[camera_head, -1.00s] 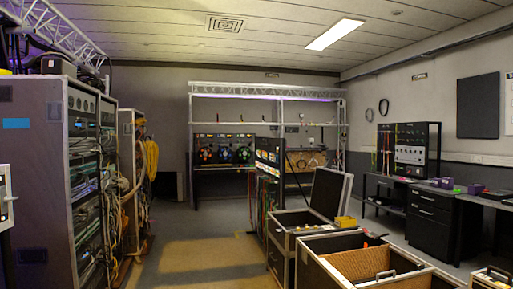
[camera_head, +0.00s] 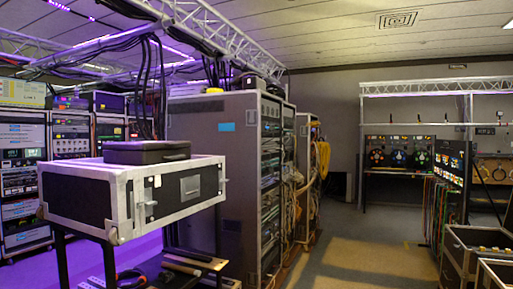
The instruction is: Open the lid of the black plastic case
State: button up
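A black plastic case (camera_head: 146,153) lies flat on top of a black and silver rack case (camera_head: 140,196) at the left. Its lid appears shut. A dark handle or latch shows at its right end, but the details are too small to tell. The rack case rests on a stand with dark legs. My gripper is not in view.
A tall grey rack cabinet (camera_head: 212,130) stands just behind and right of the rack case. Equipment racks (camera_head: 22,175) line the far left. Open floor (camera_head: 350,260) runs down the middle, with flight cases (camera_head: 480,243) at the right edge.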

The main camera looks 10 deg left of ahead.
aim_at(146, 145)
jog(key=u, duration=1.1)
